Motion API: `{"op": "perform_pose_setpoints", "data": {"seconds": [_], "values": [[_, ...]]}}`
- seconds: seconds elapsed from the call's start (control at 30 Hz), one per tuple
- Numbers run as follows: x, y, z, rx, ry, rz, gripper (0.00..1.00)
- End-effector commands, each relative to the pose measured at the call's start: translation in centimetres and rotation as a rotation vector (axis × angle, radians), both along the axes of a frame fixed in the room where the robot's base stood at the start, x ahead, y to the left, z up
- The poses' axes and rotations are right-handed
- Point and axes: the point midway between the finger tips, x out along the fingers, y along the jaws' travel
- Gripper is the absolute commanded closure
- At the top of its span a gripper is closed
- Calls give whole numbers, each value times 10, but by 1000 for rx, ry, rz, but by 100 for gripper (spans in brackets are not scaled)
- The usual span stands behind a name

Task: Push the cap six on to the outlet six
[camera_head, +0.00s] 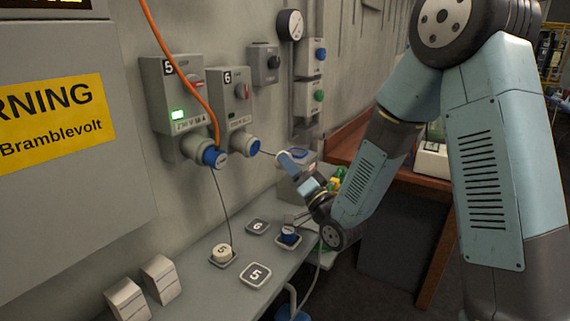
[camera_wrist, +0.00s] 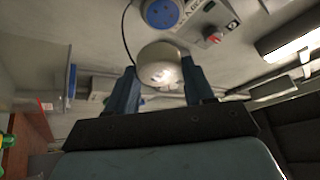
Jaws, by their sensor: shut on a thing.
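The outlet six (camera_head: 253,146) is a round grey socket with a blue face under the grey box marked 6 (camera_head: 228,92). Its blue face also shows at the top of the wrist view (camera_wrist: 165,13). My gripper (camera_head: 292,168) is to the right of the outlet and a little below it. In the wrist view, its two blue fingers (camera_wrist: 160,80) are shut on a pale round cap (camera_wrist: 158,64), the cap six. A thin dark cord runs from outlet six to the cap. The cap is apart from the outlet face. Its far side is hidden.
Box 5 (camera_head: 172,95) with its blue-faced outlet (camera_head: 213,157) is left of outlet six; an orange cable hangs in front. The cap 5 (camera_head: 222,251) sits on the shelf (camera_head: 198,285). Plates 6 (camera_head: 258,227) and 5 (camera_head: 256,275) and a blue item (camera_head: 289,235) are there too.

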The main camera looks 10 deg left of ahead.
Motion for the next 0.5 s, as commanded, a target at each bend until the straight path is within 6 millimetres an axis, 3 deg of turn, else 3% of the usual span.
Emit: {"op": "perform_pose_setpoints", "data": {"seconds": [0.5], "values": [[-13,19,5,10,-5,39,74]]}}
